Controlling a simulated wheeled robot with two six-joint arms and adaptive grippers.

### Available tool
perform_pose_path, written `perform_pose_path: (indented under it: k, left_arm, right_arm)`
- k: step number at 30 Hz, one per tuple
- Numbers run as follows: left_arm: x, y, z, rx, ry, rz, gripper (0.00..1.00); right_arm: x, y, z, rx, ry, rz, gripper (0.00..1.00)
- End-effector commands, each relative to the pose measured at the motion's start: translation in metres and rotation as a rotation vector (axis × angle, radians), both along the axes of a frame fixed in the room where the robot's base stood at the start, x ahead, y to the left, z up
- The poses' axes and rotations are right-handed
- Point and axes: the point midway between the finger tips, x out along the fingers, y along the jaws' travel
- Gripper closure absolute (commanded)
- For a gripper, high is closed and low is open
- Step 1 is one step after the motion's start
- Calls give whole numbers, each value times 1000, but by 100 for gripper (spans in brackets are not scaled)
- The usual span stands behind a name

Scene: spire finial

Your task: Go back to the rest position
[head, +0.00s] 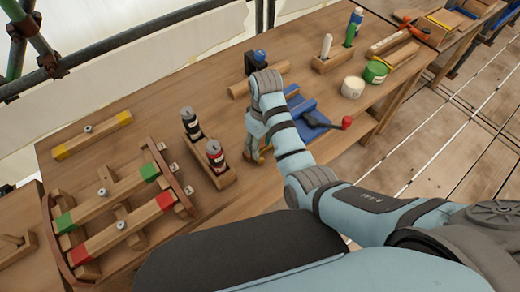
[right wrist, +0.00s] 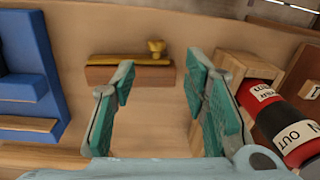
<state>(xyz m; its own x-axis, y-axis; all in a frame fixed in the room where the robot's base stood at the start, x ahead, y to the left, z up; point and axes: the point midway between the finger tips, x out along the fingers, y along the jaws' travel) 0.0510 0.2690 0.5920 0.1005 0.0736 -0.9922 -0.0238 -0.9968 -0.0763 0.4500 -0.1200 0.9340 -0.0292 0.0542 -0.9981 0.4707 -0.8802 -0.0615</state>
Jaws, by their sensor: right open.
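My right arm reaches in from the right of the head view and bends down over the table (head: 330,155). My right gripper (head: 258,152) points down beside a wooden holder (head: 222,180) with two dark bottles; its fingertips are partly hidden by the arm. In the right wrist view the gripper (right wrist: 160,90) is open, its teal pads wide apart with nothing between them. Beyond the pads lies a brown wooden block with a brass-coloured piece (right wrist: 130,60) on it. My left gripper is out of view.
A blue fixture with a red-knobbed lever (head: 346,122) stands just right of the gripper. A wooden frame with red and green ends (head: 110,200) is at left. White and green tubs (head: 376,72) stand toward the back right.

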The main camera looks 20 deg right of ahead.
Motion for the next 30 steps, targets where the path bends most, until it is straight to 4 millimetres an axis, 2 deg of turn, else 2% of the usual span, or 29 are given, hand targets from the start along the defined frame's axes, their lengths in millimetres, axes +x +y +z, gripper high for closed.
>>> perform_pose_path:
  k: [13, 16, 19, 21, 23, 26, 30]
  left_arm:
    - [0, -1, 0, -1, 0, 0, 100]
    - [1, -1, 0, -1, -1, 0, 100]
    - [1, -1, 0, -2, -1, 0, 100]
    - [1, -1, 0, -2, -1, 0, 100]
    - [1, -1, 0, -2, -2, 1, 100]
    - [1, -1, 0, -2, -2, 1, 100]
    - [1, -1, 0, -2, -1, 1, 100]
  right_arm:
    - [0, 0, -1, 0, 0, -1, 59]
    - [-10, -10, -13, -3, -10, -38, 59]
    - [-40, -36, -40, -15, -51, -136, 59]
    - [-69, -57, -56, -30, -91, -208, 59]
    - [-94, -73, -64, -44, -127, -263, 59]
    - [-133, -95, -67, -65, -184, -328, 59]
    - [-179, -113, -57, -81, -252, -379, 59]
